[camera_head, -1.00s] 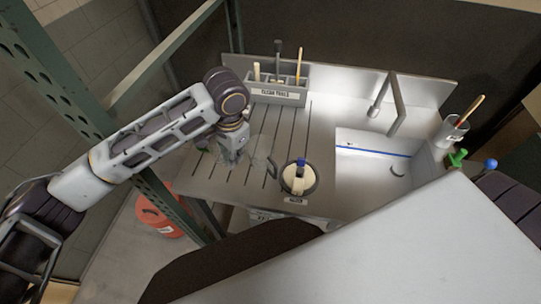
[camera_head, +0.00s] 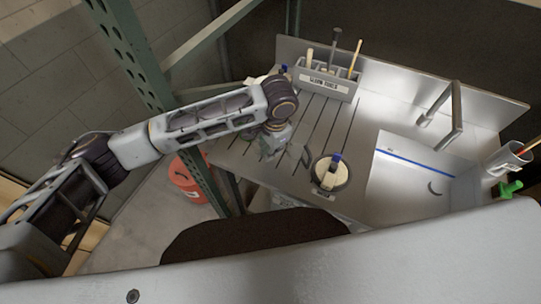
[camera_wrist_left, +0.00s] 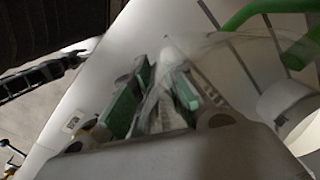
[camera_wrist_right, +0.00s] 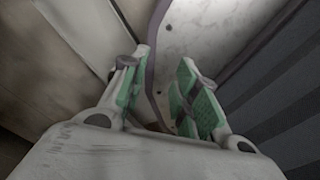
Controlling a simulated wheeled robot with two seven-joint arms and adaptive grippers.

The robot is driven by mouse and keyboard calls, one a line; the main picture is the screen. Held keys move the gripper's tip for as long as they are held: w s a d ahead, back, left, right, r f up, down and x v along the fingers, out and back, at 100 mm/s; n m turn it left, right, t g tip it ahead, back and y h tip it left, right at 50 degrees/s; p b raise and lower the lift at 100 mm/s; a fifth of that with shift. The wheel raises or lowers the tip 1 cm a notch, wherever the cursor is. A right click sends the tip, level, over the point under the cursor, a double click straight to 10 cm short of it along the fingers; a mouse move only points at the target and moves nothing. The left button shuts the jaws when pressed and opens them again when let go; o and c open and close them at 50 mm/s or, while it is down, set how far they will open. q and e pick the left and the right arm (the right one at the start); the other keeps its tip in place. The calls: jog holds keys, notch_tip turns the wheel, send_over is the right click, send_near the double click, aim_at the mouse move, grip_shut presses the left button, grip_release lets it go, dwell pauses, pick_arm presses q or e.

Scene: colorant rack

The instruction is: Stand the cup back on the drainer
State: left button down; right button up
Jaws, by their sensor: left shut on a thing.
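The clear cup (camera_head: 290,157) has a green handle and is hard to make out against the metal. It is at the front left of the grooved drainer (camera_head: 322,122). My left gripper (camera_head: 277,152) is shut on the cup's clear wall. The cup (camera_wrist_left: 215,50) also shows in the left wrist view, with its green handle at the upper right. I cannot tell whether its base touches the drainer or how far it tilts. My right gripper (camera_wrist_right: 160,95) shows in the right wrist view, open, with nothing between its pads.
A round pot (camera_head: 330,188) with a blue-and-white tool stands right of the cup, near the front edge. A grey tool caddy (camera_head: 325,86) stands at the back. The sink (camera_head: 415,180) is to the right. A green post (camera_head: 200,175) rises close by the left arm.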

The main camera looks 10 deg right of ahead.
pick_arm(q)
jog(key=shift+f, duration=1.9)
pick_arm(e)
jog(key=shift+s+d, duration=0.25)
jog(key=shift+d, duration=0.55)
jog(key=shift+a, duration=0.1)
